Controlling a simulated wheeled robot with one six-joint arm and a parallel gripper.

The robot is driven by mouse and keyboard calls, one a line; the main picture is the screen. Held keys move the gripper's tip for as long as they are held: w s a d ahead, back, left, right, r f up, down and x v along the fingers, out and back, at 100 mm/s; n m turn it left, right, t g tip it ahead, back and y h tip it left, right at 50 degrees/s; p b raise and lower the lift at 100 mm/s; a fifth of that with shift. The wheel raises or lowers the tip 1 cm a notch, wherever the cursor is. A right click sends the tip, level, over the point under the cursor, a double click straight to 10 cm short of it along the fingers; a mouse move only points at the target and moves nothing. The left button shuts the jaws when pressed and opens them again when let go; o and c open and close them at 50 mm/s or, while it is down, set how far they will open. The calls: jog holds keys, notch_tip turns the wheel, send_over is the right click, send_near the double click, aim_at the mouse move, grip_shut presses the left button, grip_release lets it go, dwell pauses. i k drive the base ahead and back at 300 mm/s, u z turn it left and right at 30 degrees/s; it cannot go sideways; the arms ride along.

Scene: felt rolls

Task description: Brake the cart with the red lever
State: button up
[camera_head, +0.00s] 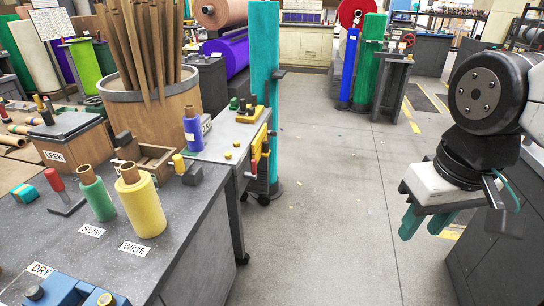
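A grey wheeled cart (222,147) stands in the middle left, beside the dark table, with casters at the floor. On its right side is a small red lever (254,166), close to a yellow handle (265,148); which way the lever is set is too small to tell. A blue roll (193,128) and small yellow parts are on the cart top. My gripper (425,222) hangs at the right, well apart from the cart across the aisle. Its two teal fingers are apart with nothing between them.
The dark table (100,262) at left bears a yellow roll (141,205), a green roll (97,196), and a red-handled tool (54,180). A tall teal roll (264,60) stands behind the cart. A grey cabinet (490,260) stands below my gripper.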

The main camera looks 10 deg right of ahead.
aim_at(253, 175)
jog(key=z, duration=0.1)
jog(key=i, duration=1.2)
jog(key=u, duration=0.6)
